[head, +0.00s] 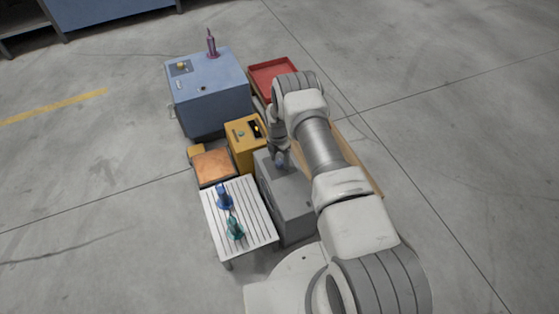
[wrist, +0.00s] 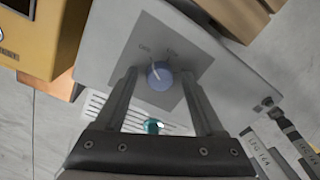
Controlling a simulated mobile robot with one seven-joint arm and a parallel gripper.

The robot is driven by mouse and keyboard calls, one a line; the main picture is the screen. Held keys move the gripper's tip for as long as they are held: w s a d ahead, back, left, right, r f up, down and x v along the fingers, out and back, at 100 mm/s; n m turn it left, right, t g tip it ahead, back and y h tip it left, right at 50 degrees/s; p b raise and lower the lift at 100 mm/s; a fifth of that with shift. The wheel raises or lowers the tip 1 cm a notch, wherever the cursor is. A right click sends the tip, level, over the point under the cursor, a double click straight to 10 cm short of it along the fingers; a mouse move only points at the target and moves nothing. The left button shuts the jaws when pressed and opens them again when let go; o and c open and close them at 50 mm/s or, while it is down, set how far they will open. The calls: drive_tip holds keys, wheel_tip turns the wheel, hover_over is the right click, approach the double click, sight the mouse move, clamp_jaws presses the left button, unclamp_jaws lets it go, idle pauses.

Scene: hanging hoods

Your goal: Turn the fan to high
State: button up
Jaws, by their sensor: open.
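A grey box (head: 290,205) with a dark grille on its left side, seemingly the fan, stands in the middle of the head view. On its top, seen close in the wrist view (wrist: 100,55), is a darker square plate (wrist: 190,57) with a round blue knob (wrist: 160,76). A pale line on the knob seems to point to the upper left; small labels beside it are hard to read. My gripper (wrist: 159,80) is open, its fingers on either side of the knob. I cannot tell whether they touch it. In the head view my gripper (head: 279,150) is over the box.
A slatted white table (head: 255,220) with blue and teal bottles stands left of the box. A yellow box (head: 238,153), a blue cabinet (head: 215,105) and a red tray (head: 265,72) stand behind. A wooden box (head: 355,160) is on the right. Open floor surrounds them.

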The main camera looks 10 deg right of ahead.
clamp_jaws()
idle(0.3)
